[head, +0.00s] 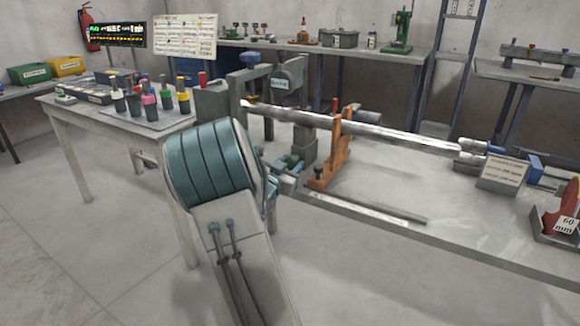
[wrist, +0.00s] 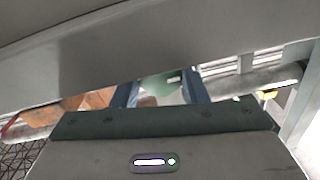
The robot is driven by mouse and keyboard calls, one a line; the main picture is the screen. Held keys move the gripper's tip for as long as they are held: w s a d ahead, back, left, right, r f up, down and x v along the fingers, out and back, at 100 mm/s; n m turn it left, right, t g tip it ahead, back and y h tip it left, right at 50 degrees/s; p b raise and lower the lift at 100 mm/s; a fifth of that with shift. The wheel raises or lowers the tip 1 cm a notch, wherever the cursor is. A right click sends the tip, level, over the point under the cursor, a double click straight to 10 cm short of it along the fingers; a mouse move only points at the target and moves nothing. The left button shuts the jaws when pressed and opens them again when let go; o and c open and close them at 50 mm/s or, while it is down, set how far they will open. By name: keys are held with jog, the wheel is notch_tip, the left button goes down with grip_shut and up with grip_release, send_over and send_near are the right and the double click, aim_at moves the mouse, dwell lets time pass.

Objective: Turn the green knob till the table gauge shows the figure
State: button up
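The green knob (head: 292,161) sits low on the grey machine post, left of the orange stand. My gripper (head: 288,180) is at the knob, partly hidden behind my teal wrist joint in the head view. In the wrist view, the two blue fingers of my gripper (wrist: 161,94) stand apart, with the green knob (wrist: 162,84) between or just beyond their tips. Firm contact cannot be made out. A card reading "60 mm" (head: 567,223) stands by a red piece at the right edge. No gauge reading is legible.
A side table (head: 62,110) with several colored-topped holders is at the left. The floor in front is clear.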

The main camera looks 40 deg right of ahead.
jog(key=o, duration=0.4)
jog(key=shift+a, duration=0.15)
jog(key=p+v, duration=0.2)
jog(key=v, duration=1.1)
jog(key=shift+s+a, duration=0.15)
jog(key=shift+a, duration=0.1)
jog(key=shift+r, duration=0.1)
